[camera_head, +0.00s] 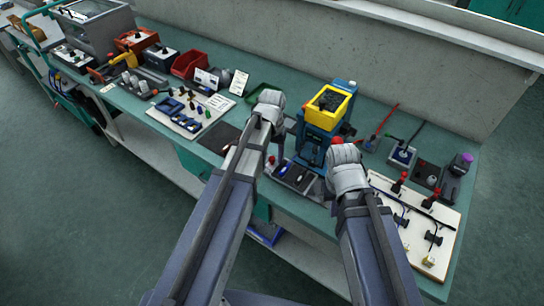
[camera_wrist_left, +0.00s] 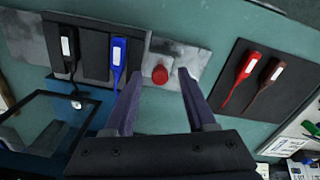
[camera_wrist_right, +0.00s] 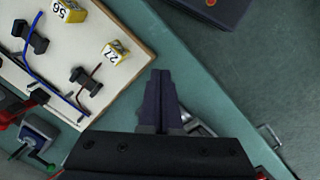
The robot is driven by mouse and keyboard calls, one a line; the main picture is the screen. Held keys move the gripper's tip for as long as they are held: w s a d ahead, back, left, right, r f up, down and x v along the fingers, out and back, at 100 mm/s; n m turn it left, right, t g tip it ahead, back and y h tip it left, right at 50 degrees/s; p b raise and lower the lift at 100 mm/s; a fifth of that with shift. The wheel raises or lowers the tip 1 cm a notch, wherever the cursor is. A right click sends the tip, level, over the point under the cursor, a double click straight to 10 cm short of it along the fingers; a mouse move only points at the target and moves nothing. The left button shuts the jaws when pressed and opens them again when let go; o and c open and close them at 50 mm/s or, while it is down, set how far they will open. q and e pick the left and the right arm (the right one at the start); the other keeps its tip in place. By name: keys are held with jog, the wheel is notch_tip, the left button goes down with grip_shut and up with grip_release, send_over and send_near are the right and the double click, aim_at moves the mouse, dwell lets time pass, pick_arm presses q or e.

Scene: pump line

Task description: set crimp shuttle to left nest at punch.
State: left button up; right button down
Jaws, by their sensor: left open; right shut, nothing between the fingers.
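The punch (camera_head: 326,108) is a blue machine with a yellow-rimmed top, between my two arms in the head view. What looks like the crimp shuttle (camera_wrist_left: 96,64) is a dark block on a grey metal rail in front of it. A black-handled piece (camera_wrist_left: 68,48) and a blue-handled piece (camera_wrist_left: 118,58) lie on it. A red knob (camera_wrist_left: 160,74) sits on the rail beside the block. My left gripper (camera_wrist_left: 158,96) is open and empty, its fingers apart around the knob's position in view; contact cannot be told. My right gripper (camera_wrist_right: 163,98) is shut and empty over the bench's front edge.
A dark mat with red and brown tools (camera_wrist_left: 255,80) lies beside the rail. A white board (camera_wrist_right: 100,20) with yellow numbered blocks and cables is near my right gripper. A red bin (camera_head: 188,65) stands further left. The floor in front is clear.

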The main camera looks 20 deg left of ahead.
pick_arm(q)
grip_shut()
dwell(1.3)
